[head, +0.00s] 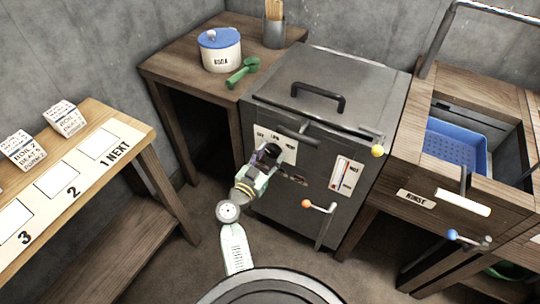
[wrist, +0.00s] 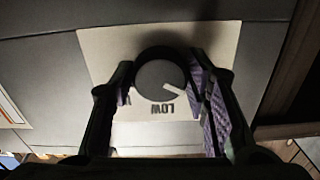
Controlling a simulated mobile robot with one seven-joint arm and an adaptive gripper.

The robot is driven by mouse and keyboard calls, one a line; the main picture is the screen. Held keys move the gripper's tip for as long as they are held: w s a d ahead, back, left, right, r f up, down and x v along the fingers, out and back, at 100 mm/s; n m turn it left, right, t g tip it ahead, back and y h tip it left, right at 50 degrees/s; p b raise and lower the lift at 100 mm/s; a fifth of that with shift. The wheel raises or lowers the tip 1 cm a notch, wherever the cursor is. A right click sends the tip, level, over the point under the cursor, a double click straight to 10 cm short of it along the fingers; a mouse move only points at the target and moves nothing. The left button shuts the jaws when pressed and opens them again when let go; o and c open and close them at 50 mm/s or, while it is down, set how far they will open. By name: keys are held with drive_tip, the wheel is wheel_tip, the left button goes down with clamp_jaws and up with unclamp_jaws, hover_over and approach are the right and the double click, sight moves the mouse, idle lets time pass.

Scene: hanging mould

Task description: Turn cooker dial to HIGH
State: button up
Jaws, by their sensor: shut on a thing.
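The cooker (head: 330,95) is a grey metal box with a black lid handle. Its front carries a pale label plate (head: 288,148) with OFF, LOW and HIGH, partly hidden by my gripper (head: 268,156). In the wrist view the round dark dial (wrist: 158,80) sits between the purple-padded fingers of my gripper (wrist: 162,90), which are shut on it from both sides. The picture is upside down there. The word LOW reads below the dial, and the white pointer mark lies on the dial's right side. The other words are mostly hidden by the fingers.
A gauge plate (head: 345,174) and an orange-knobbed lever (head: 320,206) are on the cooker front, right of my gripper. The rinse bench (head: 415,198) is at right.

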drive_tip(key=shift+r+m+p, duration=0.1)
drive_tip(key=shift+m+p, duration=0.6)
drive_tip(key=m+p, duration=0.1)
drive_tip(key=m, duration=0.6)
drive_tip(key=shift+w+a, duration=0.1)
drive_tip(key=m, duration=0.3)
drive_tip(key=shift+m, duration=0.3)
drive_tip(key=m, duration=0.9)
drive_tip(key=m+b, duration=0.1)
drive_tip(key=m, duration=0.1)
drive_tip(key=shift+r+m, duration=0.2)
drive_tip(key=shift+m, duration=0.2)
